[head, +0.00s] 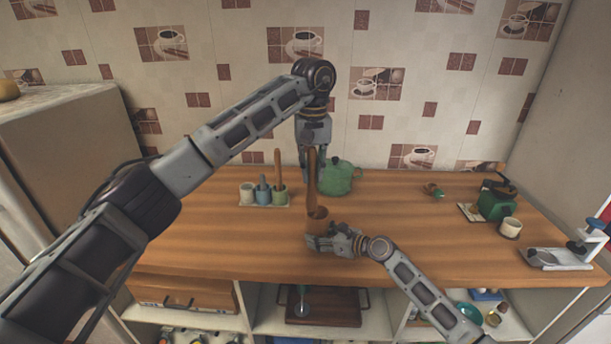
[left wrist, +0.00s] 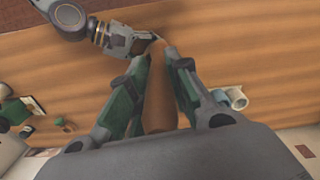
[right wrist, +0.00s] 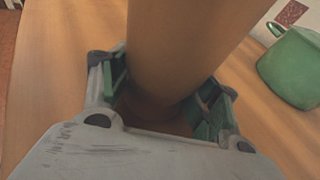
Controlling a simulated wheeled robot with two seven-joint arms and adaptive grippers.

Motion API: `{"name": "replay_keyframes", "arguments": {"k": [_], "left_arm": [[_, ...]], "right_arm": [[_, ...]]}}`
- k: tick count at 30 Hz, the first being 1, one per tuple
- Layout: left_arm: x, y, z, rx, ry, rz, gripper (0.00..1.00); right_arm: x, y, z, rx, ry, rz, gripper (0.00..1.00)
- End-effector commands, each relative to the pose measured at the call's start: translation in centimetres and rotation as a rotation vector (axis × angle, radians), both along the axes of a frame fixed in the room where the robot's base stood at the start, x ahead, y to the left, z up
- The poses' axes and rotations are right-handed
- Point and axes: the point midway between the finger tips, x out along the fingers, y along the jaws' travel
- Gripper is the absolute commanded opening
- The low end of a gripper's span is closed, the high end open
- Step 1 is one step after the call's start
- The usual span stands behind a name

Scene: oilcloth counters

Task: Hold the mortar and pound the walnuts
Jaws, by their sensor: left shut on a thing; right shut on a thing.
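The brown mortar (head: 318,226) stands near the counter's front edge. My right gripper (head: 328,241) is shut on it from the right, low on its body. In the right wrist view the mortar (right wrist: 185,45) fills the space between the fingers. My left gripper (head: 312,150) is shut on the long wooden pestle (head: 312,185), which is roughly upright. The pestle also shows between the fingers in the left wrist view (left wrist: 160,95). Its lower end is at the mortar's mouth; I cannot tell how deep it reaches. No walnuts can be made out.
A green pot (head: 338,177) stands close behind the pestle. A small rack (head: 263,203) with several holders is to the left. A green grinder (head: 495,205), a pale cup (head: 510,228) and a white-based device (head: 560,260) stand at the right.

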Motion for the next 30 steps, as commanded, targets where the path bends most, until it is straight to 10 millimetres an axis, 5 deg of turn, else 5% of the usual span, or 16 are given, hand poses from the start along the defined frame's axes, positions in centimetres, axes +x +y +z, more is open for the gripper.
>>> {"name": "replay_keyframes", "arguments": {"k": [18,30], "left_arm": [[5.1,-2.1,-1.1,0.0,-0.002,0.455,0.0],[5.8,-1.9,-0.7,0.0,-0.002,0.624,0.0]], "right_arm": [[0.0,0.0,0.0,0.0,0.0,0.0,0.48],[0.0,0.0,0.0,0.0,0.0,0.0,0.48]]}}
